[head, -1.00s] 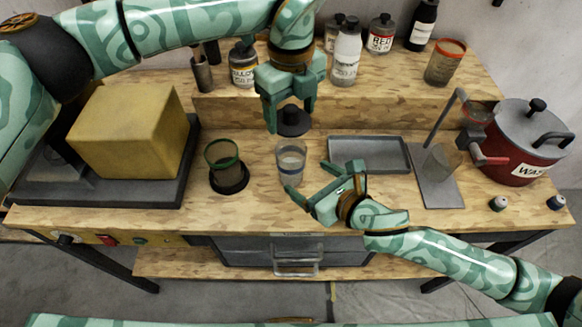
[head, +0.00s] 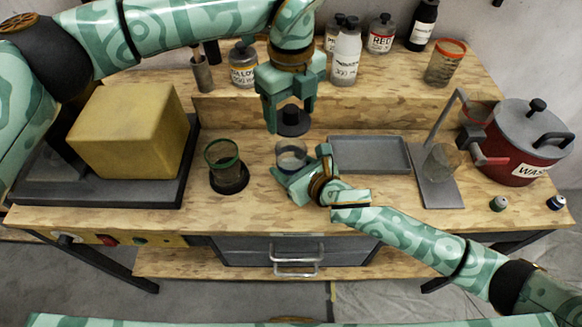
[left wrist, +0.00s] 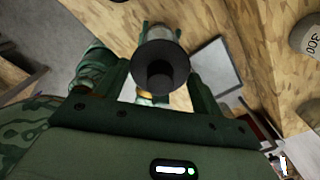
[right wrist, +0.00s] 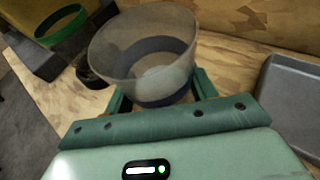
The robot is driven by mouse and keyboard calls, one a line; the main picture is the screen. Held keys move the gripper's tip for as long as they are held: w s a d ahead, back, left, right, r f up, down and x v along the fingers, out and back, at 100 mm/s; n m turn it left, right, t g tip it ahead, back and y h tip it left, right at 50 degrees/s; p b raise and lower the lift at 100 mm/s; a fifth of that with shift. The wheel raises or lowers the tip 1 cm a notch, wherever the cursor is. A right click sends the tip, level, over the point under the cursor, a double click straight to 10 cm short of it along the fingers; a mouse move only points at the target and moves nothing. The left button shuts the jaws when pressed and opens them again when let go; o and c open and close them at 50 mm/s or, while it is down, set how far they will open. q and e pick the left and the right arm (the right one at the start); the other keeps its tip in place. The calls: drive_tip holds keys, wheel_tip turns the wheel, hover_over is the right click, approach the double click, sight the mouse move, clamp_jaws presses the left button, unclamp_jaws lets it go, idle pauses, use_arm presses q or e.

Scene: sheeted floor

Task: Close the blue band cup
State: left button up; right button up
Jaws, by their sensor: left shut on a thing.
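The blue band cup (head: 291,153) is clear and stands upright and open on the bench. In the right wrist view the cup (right wrist: 143,50) shows its dark blue band low on the wall. My right gripper (head: 293,177) is at the cup, with one finger on each side of it. I cannot tell whether the fingers press on it. My left gripper (head: 291,106) is shut on a black lid with a knob (head: 292,124), held above and behind the cup. The lid also fills the middle of the left wrist view (left wrist: 161,66).
A green-rimmed cup (head: 222,160) stands on a dark disc to the left. A grey tray (head: 369,154) and a metal stand (head: 437,190) lie to the right, then a red pot (head: 520,150). Bottles (head: 345,55) line the back shelf. A yellow block (head: 128,130) sits far left.

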sight(291, 130)
drive_tip(key=c, duration=0.7)
use_arm(q)
drive_tip(key=shift+f, duration=2.5)
drive_tip(key=shift+f, duration=0.1)
drive_tip(key=shift+f, duration=0.8)
drive_tip(key=shift+f, duration=0.55)
drive_tip(key=o, duration=1)
wheel_tip(291, 130, up, 12)
drive_tip(key=shift+f, duration=0.1)
